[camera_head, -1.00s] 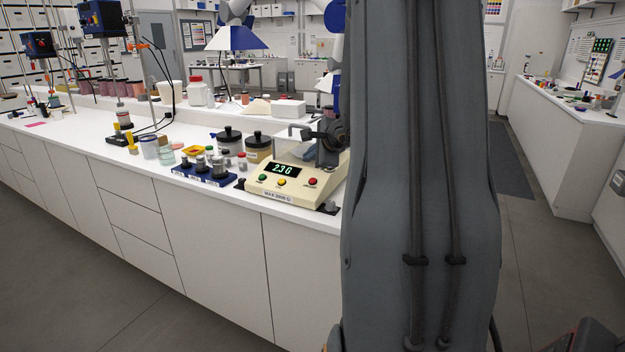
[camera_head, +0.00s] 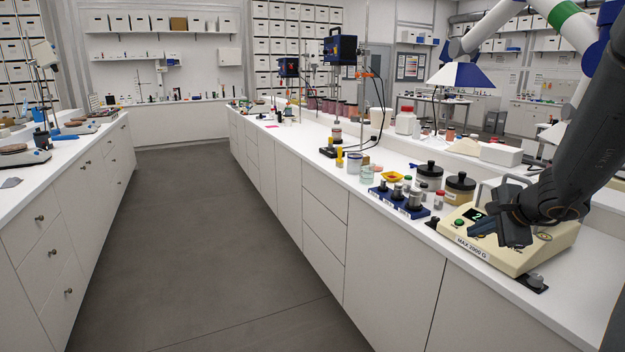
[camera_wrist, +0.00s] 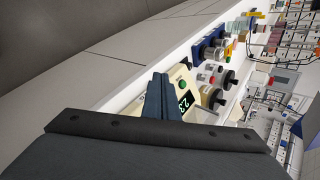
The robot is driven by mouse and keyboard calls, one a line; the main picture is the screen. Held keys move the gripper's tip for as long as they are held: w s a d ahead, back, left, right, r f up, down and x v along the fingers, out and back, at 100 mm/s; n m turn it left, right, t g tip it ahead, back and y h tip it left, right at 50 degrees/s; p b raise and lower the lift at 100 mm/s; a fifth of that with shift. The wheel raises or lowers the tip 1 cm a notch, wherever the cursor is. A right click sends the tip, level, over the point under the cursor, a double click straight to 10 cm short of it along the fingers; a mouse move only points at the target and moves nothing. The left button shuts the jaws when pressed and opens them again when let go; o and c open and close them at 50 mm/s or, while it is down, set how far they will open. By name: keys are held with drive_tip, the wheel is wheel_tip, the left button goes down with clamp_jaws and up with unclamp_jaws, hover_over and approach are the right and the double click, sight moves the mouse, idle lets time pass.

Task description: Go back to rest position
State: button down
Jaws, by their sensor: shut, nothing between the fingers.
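My gripper (camera_head: 503,236) is at the right of the head view, in front of the cream balance (camera_head: 525,258) marked MAX 2000 G, and hides part of its display and buttons. I cannot tell whether it touches the balance. In the wrist view the fingers of my gripper (camera_wrist: 158,98) lie close together with nothing between them. The cream balance (camera_wrist: 184,78) is behind them, its lit display partly showing.
Stirrer stands (camera_head: 342,50) rise farther back. A wide grey floor aisle (camera_head: 190,230) lies open between this bench and the left counter (camera_head: 75,180).

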drive_tip(key=s+a+f+n+g+y, duration=0.25)
drive_tip(key=s+a+n, duration=0.2)
drive_tip(key=a, duration=0.65)
drive_tip(key=s+a+f+n+g+h, duration=0.1)
drive_tip(key=s+a+f+n+g, duration=0.1)
drive_tip(key=s+a+n, duration=0.4)
drive_tip(key=s+a+f+n+g+h, duration=0.2)
drive_tip(key=s+a+n, duration=0.5)
drive_tip(key=s, duration=0.5)
drive_tip(key=shift+f+n+g, duration=0.75)
drive_tip(key=shift+f+n, duration=0.05)
drive_tip(key=shift+n, duration=0.05)
